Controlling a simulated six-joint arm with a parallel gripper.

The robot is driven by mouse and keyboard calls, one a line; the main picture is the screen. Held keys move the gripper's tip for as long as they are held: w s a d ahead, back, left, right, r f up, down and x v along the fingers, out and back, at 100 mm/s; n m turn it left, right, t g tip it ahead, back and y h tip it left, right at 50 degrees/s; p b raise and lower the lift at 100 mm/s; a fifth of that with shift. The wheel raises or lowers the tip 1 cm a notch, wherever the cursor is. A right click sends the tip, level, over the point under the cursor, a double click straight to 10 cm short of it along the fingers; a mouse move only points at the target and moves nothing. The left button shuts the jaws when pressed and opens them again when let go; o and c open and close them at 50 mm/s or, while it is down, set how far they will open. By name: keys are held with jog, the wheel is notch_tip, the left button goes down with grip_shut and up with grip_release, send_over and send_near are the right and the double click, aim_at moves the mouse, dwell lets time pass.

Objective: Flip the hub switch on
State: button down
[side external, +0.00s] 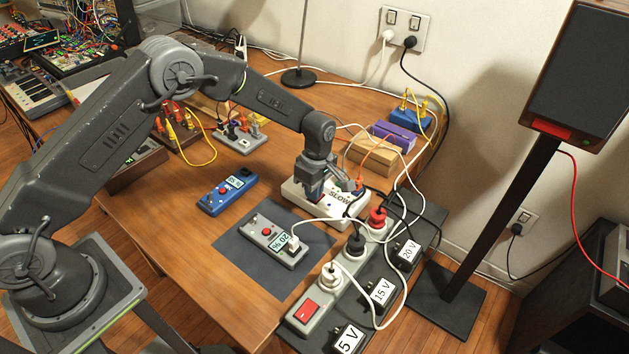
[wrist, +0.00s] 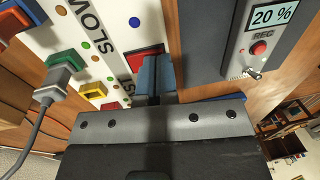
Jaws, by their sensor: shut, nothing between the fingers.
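The white box lettered SLOW (side external: 296,191), which looks like the hub, lies on the table with coloured ports and cables plugged in. My gripper (side external: 312,193) is over its left part, pointing down, with its fingers together and empty. In the wrist view the fingers (wrist: 153,74) reach the edge of the white box (wrist: 113,38), beside a red part (wrist: 140,60) set in its face. That part may be the switch; the fingers partly hide it. I cannot tell its position, or whether the fingers touch it.
A grey recorder (side external: 268,240) reading 20 % lies on a dark mat (side external: 245,266), in front of the hub. A blue device (side external: 227,190) lies left. A power strip (side external: 322,311) with a red rocker (side external: 306,310) and several adapters lies front right. Loose cables cross around the hub.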

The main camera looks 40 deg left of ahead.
jog(key=shift+f, duration=0.1)
jog(key=shift+s+f, duration=0.15)
jog(key=shift+f, duration=0.1)
dwell(0.3)
jog(key=shift+w+r, duration=0.2)
jog(key=shift+w, duration=0.7)
jog(key=shift+r, duration=0.1)
notch_tip(320, 180, up, 14)
jog(key=w, duration=0.1)
jog(key=shift+w, duration=0.3)
jog(key=shift+s, duration=0.15)
